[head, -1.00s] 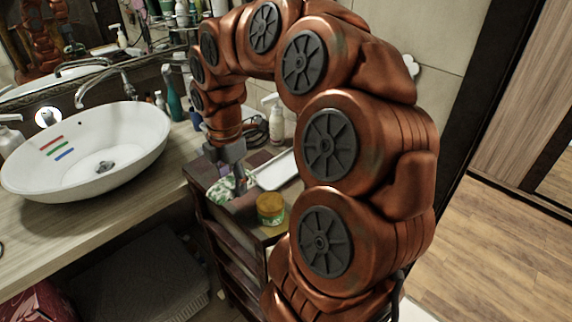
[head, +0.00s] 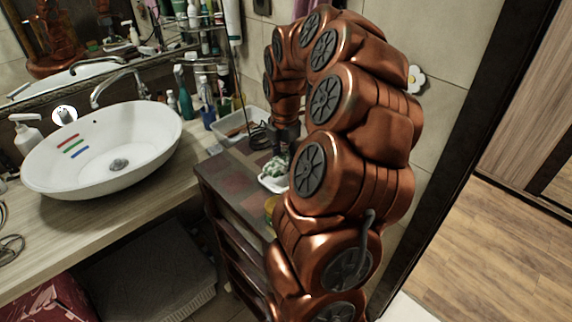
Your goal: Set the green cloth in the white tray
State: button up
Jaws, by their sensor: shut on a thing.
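The green and white cloth (head: 273,166) is at my gripper (head: 281,154), over the white tray (head: 270,186). My gripper points down and is shut on the cloth. I cannot tell whether the cloth touches the tray's floor. Only the tray's left part shows; my arm hides the rest. The tray sits on the dark cabinet top.
A yellow jar (head: 270,205) is mostly hidden behind my arm on the cabinet (head: 228,185). A white basin (head: 105,150) with coloured stripes stands on the wooden counter to the left. Bottles (head: 185,103) and a white bin (head: 240,122) stand behind. The cabinet's left top is clear.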

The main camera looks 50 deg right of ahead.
aim_at(286, 167)
jog(key=shift+d, duration=0.3)
notch_tip(286, 167, down, 2)
jog(key=shift+f+p, duration=0.25)
jog(key=shift+p, duration=0.55)
jog(key=shift+f, duration=0.5)
jog(key=shift+f, duration=0.2)
jog(key=o, duration=1)
jog(key=shift+o, duration=0.2)
